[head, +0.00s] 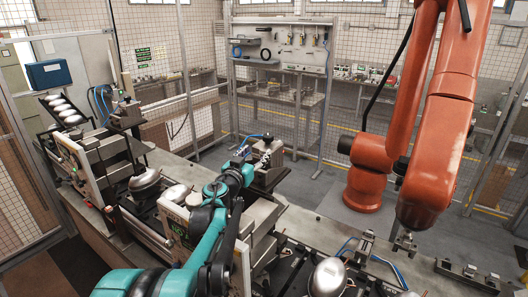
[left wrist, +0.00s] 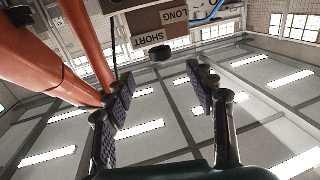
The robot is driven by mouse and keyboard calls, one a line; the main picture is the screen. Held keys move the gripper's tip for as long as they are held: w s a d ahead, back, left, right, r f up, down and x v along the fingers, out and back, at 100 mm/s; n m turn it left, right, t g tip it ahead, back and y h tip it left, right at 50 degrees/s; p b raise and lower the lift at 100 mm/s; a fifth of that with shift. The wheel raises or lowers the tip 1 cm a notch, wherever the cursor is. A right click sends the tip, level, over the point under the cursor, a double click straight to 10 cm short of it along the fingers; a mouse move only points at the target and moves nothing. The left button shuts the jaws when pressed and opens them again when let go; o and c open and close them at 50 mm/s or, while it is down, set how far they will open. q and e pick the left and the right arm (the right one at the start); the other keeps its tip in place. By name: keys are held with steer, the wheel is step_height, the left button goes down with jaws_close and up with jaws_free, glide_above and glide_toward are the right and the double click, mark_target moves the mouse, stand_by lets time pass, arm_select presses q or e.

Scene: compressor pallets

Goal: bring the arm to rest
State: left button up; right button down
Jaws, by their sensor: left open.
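My left arm (head: 205,225), teal and black, comes in from the bottom left over the workbench. My left gripper (head: 264,152) is at its far end, small and beside a metal fixture block, so its contact with the block cannot be told. In the left wrist view my left gripper (left wrist: 159,76) is open, with its dark padded fingers apart and nothing between them. That view is upside down and looks towards the ceiling lights. My right gripper is not in view.
A large orange robot arm (head: 440,130) stands at the right. The workbench (head: 310,225) carries fixtures and silver domed compressors (head: 328,277). A blue box (head: 48,73) is at the left. A mesh fence and a tool panel (head: 283,48) stand behind.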

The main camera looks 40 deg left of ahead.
arm_select(q)
steer(key=s+d+r+n+g+y, duration=0.1)
steer(key=s+d+n+g+y, duration=0.15)
steer(key=d, duration=0.65)
steer(key=s+d+f+m+g+h+b, duration=0.1)
steer(key=s+d+f+m+g+h, duration=0.25)
steer(key=s+d+f, duration=0.8)
steer(key=s+d+f+m+g+h, duration=0.4)
steer(key=s+d+f, duration=0.4)
steer(key=d+f, duration=0.6)
step_height(320, 180, down, 22)
steer(key=d+n+b, duration=0.1)
steer(key=d+b, duration=0.1)
steer(key=b, duration=2.2)
steer(key=shift+h, duration=0.3)
steer(key=shift+r, duration=0.15)
